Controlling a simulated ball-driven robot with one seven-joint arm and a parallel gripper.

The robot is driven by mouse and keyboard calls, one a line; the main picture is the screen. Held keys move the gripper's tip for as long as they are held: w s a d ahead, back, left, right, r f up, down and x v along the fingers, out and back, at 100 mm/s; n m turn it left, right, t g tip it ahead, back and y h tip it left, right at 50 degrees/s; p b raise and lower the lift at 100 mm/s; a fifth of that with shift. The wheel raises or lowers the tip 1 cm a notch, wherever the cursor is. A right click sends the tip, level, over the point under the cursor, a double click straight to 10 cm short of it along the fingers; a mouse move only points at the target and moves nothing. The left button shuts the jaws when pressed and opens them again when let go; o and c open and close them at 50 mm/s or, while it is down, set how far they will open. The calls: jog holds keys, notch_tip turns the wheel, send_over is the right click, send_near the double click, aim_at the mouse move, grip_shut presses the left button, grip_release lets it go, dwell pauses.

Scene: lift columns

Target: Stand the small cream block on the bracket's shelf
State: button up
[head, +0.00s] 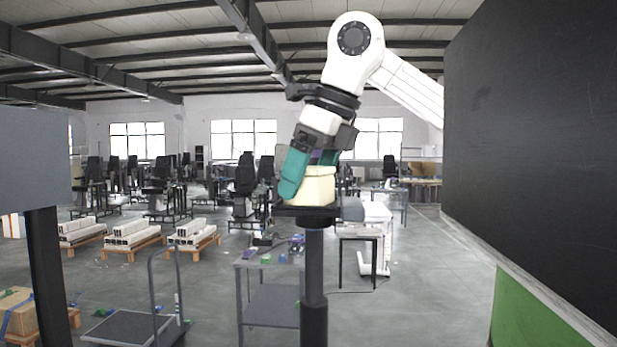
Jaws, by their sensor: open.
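The small cream block (317,187) sits upright on a small black plate (300,212) at the top of a dark column, near the middle of the head view. My gripper (308,174) reaches down to it from above, tilted. One teal finger is in front of the block's left side; the other shows only partly behind the block's top. The jaws are open, and I cannot tell whether a finger touches the block. A bit of purple shows between the fingers. I cannot make out a separate bracket; the black plate may be its shelf.
A large black panel (540,140) fills the right side. A grey panel (32,158) on a dark post stands at the left. A grey table (270,305) with small coloured items, a flat trolley (130,327) and a cardboard box (20,312) stand lower down.

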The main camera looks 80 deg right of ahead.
jog(key=b+v, duration=0.1)
jog(key=v, duration=1.1)
jog(key=shift+r, duration=0.15)
dwell(0.3)
